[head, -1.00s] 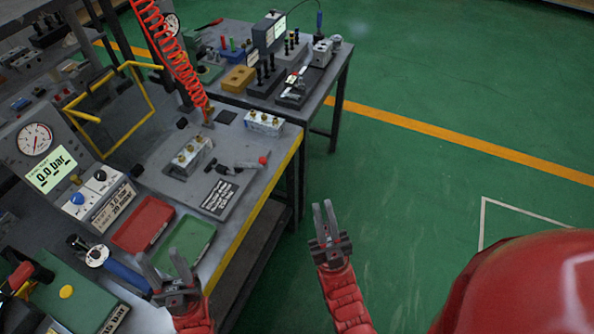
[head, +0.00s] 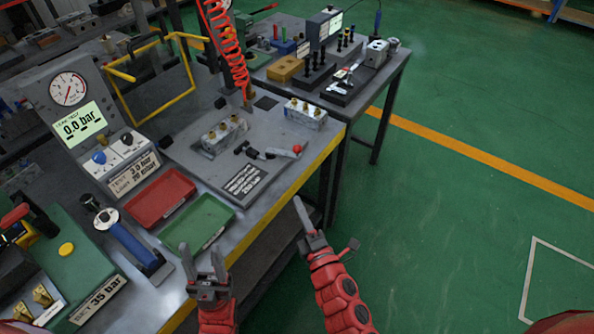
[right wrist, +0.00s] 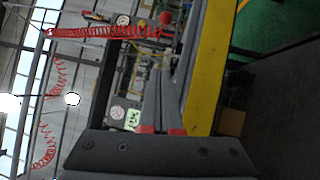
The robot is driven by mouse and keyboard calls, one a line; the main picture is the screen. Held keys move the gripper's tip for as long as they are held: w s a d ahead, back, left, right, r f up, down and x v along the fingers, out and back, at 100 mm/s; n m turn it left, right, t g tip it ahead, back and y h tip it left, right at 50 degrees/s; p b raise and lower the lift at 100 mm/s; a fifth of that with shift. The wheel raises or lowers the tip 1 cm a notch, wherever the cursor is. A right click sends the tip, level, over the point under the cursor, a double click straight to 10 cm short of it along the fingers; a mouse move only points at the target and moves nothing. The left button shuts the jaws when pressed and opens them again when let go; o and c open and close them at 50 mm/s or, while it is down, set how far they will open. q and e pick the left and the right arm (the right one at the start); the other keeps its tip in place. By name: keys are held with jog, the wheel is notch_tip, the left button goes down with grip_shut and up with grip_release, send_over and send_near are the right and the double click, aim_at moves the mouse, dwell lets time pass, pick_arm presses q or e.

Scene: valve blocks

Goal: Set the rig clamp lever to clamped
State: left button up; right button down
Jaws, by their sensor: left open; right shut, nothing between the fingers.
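My left gripper (head: 201,256) is open and empty at the bench's front edge, below the green tray. My right gripper (head: 299,204) is shut and empty, off the front edge, below and apart from the lever. Its fingers (right wrist: 163,95) point along the bench's yellow edge in the right wrist view.
A second valve block (head: 305,114) stands at the bench's right edge. A red tray (head: 161,198) and a green tray (head: 197,224) lie left of the lever. A red coiled hose (head: 219,45) hangs behind.

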jog(key=shift+w+d+f+h, duration=0.2)
jog(key=shift+d+f+h, duration=0.1)
jog(key=shift+d+h, duration=0.1)
jog(key=p+x, duration=0.1)
jog(key=x, duration=0.3)
jog(key=d+p+x, duration=0.1)
jog(key=x, duration=0.7)
jog(key=shift+w+d+r+p, duration=0.2)
jog(key=shift+d+r+p, duration=0.1)
jog(key=shift+p, duration=0.1)
jog(key=shift+w+d, duration=0.35)
jog(key=shift+w, duration=0.25)
jog(key=shift+w+n+y+p, duration=0.2)
jog(key=shift+n+y+p, duration=0.3)
jog(key=shift+y, duration=0.2)
